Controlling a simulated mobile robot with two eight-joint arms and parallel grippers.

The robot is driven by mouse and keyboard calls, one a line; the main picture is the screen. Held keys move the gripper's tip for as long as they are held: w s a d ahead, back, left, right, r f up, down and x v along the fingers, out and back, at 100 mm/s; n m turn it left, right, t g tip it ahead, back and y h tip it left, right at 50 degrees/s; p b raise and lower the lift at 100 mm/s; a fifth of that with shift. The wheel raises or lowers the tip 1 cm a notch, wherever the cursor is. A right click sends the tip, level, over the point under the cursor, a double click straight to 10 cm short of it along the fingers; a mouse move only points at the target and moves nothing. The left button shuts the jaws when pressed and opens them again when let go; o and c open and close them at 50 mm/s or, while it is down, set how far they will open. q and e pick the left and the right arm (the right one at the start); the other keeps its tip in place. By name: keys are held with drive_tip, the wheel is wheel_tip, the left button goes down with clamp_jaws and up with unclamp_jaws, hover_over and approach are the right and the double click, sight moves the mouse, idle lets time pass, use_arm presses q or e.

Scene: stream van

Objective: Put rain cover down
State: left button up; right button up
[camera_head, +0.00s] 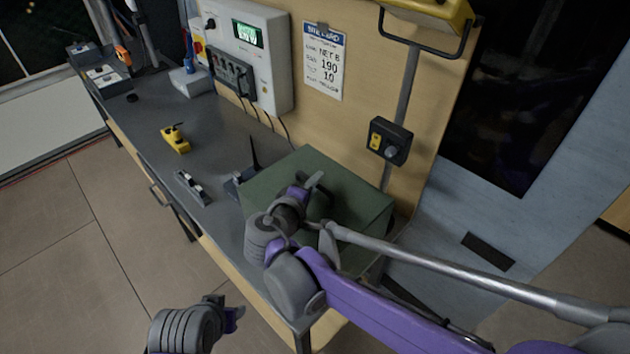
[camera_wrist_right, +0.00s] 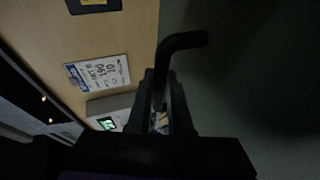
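The rain cover, a dark green box shape (camera_head: 352,205), is at the right end of the grey workbench (camera_head: 222,135) in the head view. I cannot tell whether its lower edge rests fully on the bench. A dark bent handle (camera_wrist_right: 168,58) shows against the cover's dark green surface in the right wrist view. My right gripper (camera_head: 312,188) is over the cover's top. In the wrist view its fingers (camera_wrist_right: 164,92) are close together on either side of the handle, shut on it. My left gripper (camera_head: 236,318) is low, in front of the bench; its fingers are too small to read.
A radio with an antenna (camera_head: 240,178) stands close left of the cover. A yellow device (camera_head: 175,139) and a small grey-and-black item (camera_head: 191,187) lie further left. A panel wall with a power box (camera_head: 252,55), a sign (camera_head: 323,62) and a switch box (camera_head: 388,141) stands behind.

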drive_tip(key=o, duration=0.4)
drive_tip(key=shift+r, duration=0.4)
drive_tip(key=v, duration=1.2)
drive_tip(key=shift+r, duration=0.15)
